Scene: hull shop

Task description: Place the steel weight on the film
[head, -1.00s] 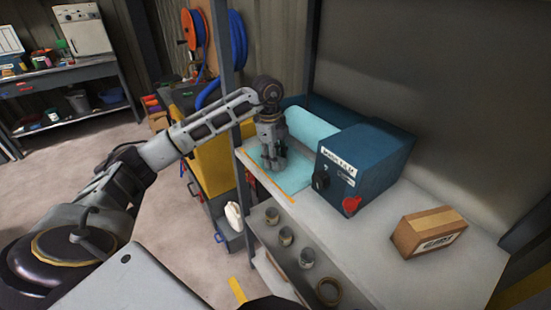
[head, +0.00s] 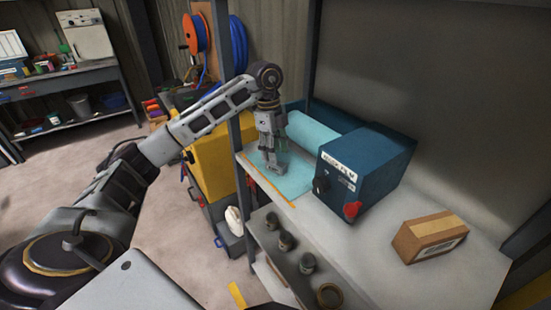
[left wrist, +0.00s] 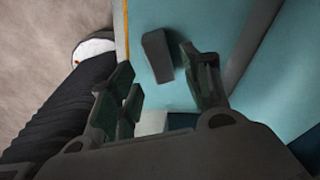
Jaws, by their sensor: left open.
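The light blue film (head: 297,186) lies flat on the bench top at its left end, below a film roll (head: 318,131). My left gripper (head: 276,170) points down over the film. The left wrist view shows its fingers (left wrist: 165,90) open and apart. A dark grey block, which looks like the steel weight (left wrist: 157,55), rests on the film just beyond the fingertips, and it appears clear of both fingers. In the head view I cannot make out the weight, as the gripper covers that spot. My right gripper is not in view.
A blue machine box (head: 365,172) with a red knob stands right of the film. A cardboard box (head: 430,236) sits farther right. A lower shelf holds several small cans (head: 287,241). A grey post (head: 238,100) stands close to my left arm. The front bench top is clear.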

